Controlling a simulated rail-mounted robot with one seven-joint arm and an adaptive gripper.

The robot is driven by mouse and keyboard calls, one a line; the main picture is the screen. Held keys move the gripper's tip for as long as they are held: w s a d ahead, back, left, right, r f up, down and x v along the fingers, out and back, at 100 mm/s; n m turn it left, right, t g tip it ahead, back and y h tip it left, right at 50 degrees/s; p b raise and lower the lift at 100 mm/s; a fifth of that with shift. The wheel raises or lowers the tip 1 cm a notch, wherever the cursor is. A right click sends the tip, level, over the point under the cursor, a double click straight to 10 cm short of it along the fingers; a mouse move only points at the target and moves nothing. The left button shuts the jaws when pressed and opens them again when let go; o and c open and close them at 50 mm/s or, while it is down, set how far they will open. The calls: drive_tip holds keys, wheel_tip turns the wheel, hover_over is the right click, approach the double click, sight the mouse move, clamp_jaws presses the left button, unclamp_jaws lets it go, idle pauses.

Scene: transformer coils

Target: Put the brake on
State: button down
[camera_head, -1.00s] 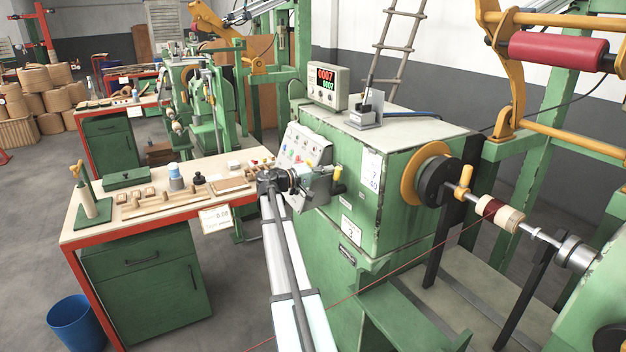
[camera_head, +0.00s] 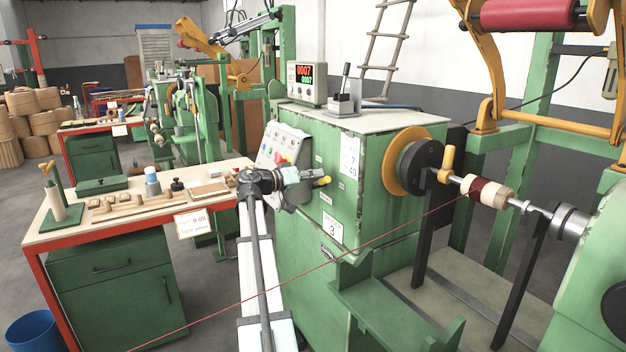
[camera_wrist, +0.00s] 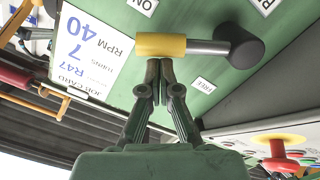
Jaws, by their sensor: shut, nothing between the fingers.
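The brake lever shows in the wrist view as a yellow grip (camera_wrist: 161,45) on a grey rod, with a dark pivot (camera_wrist: 240,47) at its right. An ON label (camera_wrist: 145,5) lies above the lever and a FREE label (camera_wrist: 203,86) below it; the lever lies between them. My gripper (camera_wrist: 159,62) is shut and empty, its fingertips just below the yellow grip, touching or nearly so. In the head view, my gripper (camera_head: 305,176) is at the green machine's left side, beside the yellow grip (camera_head: 323,181), which it partly hides.
The green winding machine (camera_head: 375,200) stands close on the right, with a button panel (camera_head: 280,146) behind my gripper. A thin red wire (camera_head: 300,267) stretches from the coil (camera_head: 490,193) across the front. A workbench (camera_head: 75,235) with wooden parts stands left.

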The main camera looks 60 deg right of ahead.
drive_tip(key=shift+s+a+f, duration=0.15)
drive_tip(key=shift+f, duration=0.05)
idle(0.3)
drive_tip(key=shift+a+f, duration=0.1)
drive_tip(key=shift+a, duration=0.05)
